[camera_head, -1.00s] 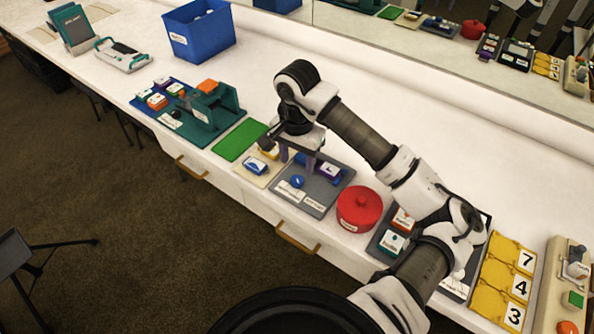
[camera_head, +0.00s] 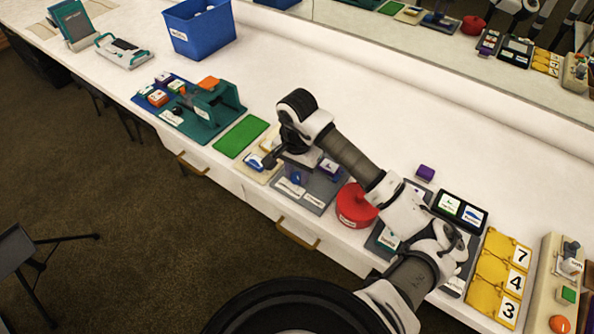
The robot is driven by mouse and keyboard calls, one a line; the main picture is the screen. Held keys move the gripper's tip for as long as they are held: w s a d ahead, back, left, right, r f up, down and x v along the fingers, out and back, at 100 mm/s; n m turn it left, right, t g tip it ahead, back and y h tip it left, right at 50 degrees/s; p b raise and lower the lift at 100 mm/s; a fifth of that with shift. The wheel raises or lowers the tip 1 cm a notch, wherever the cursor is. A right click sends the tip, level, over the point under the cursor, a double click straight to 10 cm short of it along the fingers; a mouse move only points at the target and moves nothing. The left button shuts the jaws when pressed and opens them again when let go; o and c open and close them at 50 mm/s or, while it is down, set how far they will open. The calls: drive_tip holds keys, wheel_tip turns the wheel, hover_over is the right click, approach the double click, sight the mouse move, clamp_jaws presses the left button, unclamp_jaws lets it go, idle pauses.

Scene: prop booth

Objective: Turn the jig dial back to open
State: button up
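A grey board (camera_head: 325,189) with two white labels lies near the front edge of the counter.
A red lidded pot (camera_head: 355,207) stands close to the right of the board. A green mat (camera_head: 240,137) and a teal fixture (camera_head: 215,105) lie to the left. A blue bin (camera_head: 200,32) stands behind.

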drive_tip(key=shift+c, duration=1.4)
